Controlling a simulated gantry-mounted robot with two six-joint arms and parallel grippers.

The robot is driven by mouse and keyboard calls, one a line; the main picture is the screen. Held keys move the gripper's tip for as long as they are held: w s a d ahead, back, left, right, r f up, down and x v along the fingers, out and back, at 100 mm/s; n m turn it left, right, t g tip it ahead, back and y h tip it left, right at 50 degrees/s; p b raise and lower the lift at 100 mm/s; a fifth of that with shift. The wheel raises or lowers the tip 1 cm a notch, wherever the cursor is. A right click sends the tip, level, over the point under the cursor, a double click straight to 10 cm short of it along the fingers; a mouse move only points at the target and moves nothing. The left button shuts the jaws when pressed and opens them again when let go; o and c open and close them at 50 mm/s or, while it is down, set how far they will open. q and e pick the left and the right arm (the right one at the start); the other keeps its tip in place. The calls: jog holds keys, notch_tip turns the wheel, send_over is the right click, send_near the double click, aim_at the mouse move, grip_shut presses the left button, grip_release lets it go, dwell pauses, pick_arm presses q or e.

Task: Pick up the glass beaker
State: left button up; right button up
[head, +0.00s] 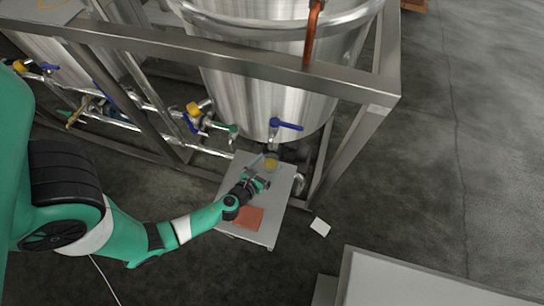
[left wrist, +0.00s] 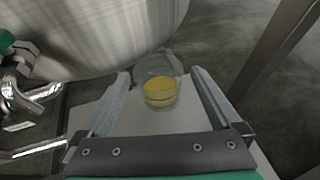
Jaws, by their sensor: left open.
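The glass beaker (left wrist: 160,93) stands upright with yellow contents in the left wrist view, between and a little beyond the two fingers of my left gripper (left wrist: 162,82). The beaker also shows in the head view (head: 271,164), small, on a pale stand top (head: 279,200) below the tank. My left gripper (head: 258,172) is open and apart from the beaker, just on its near side. My right gripper is not in view.
A large steel tank (head: 270,95) with a blue-handled valve (head: 286,125) hangs close above the beaker. A steel frame (head: 350,150) stands to the right. An orange-red cloth (head: 247,217) lies on the stand. A white sheet (head: 320,227) is on the floor.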

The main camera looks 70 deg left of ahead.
aim_at(274, 156)
pick_arm(q)
jog(key=shift+s+f, duration=0.1)
jog(key=shift+f, duration=0.1)
jog(key=b+x, duration=0.2)
jog(key=x, duration=0.3)
jog(key=shift+a, duration=0.15)
grip_shut()
jog(key=shift+r+p, duration=0.45)
jog(key=shift+p, duration=0.05)
jog(key=s+d+r+p, duration=0.2)
jog(key=s+r+p, duration=0.9)
jog(key=s+r, duration=0.1)
jog(key=shift+s, duration=0.85)
